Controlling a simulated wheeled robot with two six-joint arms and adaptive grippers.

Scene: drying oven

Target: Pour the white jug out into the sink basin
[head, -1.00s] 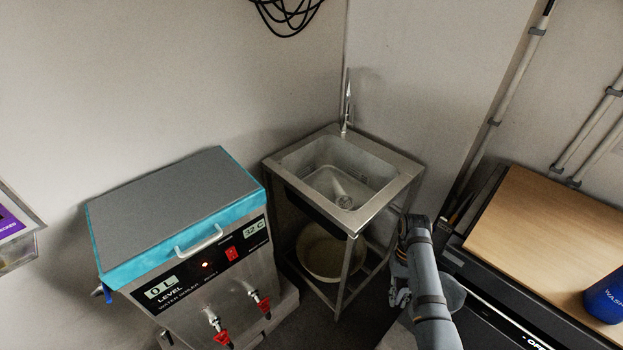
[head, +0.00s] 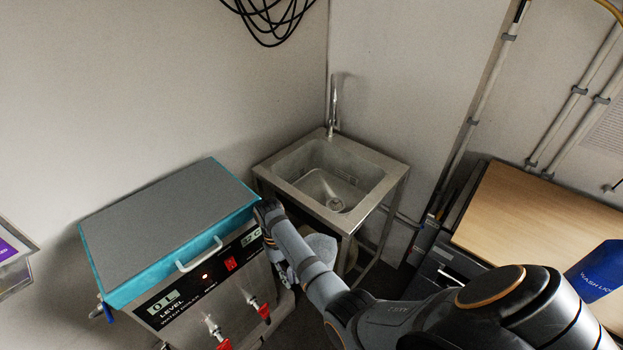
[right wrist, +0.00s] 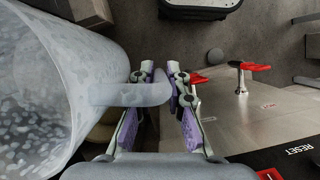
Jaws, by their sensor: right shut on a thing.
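The white jug (right wrist: 45,95) is large and translucent at the left of the right wrist view, its handle (right wrist: 125,95) between the fingers of my right gripper (right wrist: 160,75). The gripper is shut on that handle. In the head view the jug (head: 320,246) shows as a pale patch partly hidden behind my right arm, in front of the sink. My right gripper (head: 283,262) is mostly hidden by its own wrist there. The metal sink basin (head: 302,165) is behind the jug, with its drain visible. The jug's contents cannot be made out. My left gripper is not in view.
A water boiler (head: 165,235) with a blue-edged lid and red-handled taps stands left of the sink, close to my right wrist. A tap (head: 333,105) rises at the sink's back. A wooden-topped bench (head: 540,220) with a blue bottle (head: 600,272) is at the right.

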